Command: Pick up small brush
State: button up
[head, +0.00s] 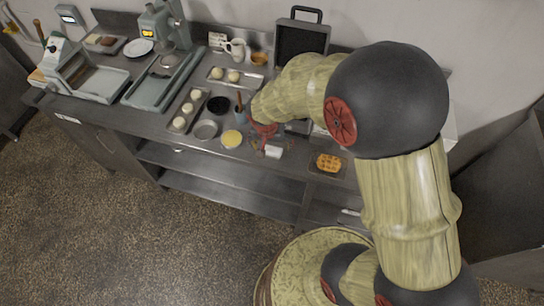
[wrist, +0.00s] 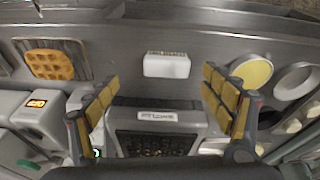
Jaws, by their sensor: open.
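The small brush (wrist: 167,66) is a white block with a pale bristled edge, lying on the steel counter in the wrist view. In the head view it is a small white block (head: 273,151) near the counter's front edge. My gripper (wrist: 160,77) is open and empty, with one yellow-padded finger to each side of the brush's line. The brush appears just beyond the fingertips, with gaps on both sides. In the head view my gripper (head: 272,143) is low over the counter by the brush, partly hidden by my arm.
A yellow-filled bowl (head: 231,139) and a metal ring or bowl (head: 205,130) stand left. A dark labelled appliance (wrist: 157,142) sits between and behind the fingers in the wrist view. Dough trays (head: 187,109) lie further left.

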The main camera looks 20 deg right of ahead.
aim_at(271, 149)
jog(key=shift+w+d+f+m, duration=0.1)
jog(key=shift+w+f+m, duration=0.2)
jog(key=shift+f, duration=0.25)
jog(key=shift+w+f+m, duration=0.2)
jog(key=shift+f+m, duration=0.1)
jog(key=shift+f, duration=0.25)
jog(key=x, duration=0.3)
jog(key=b+x, duration=0.1)
jog(key=x, duration=0.1)
jog(key=shift+w+f, duration=0.25)
jog(key=shift+w, duration=0.2)
jog(key=c, duration=1.1)
jog(key=shift+c, duration=0.8)
jog(key=shift+r, duration=0.1)
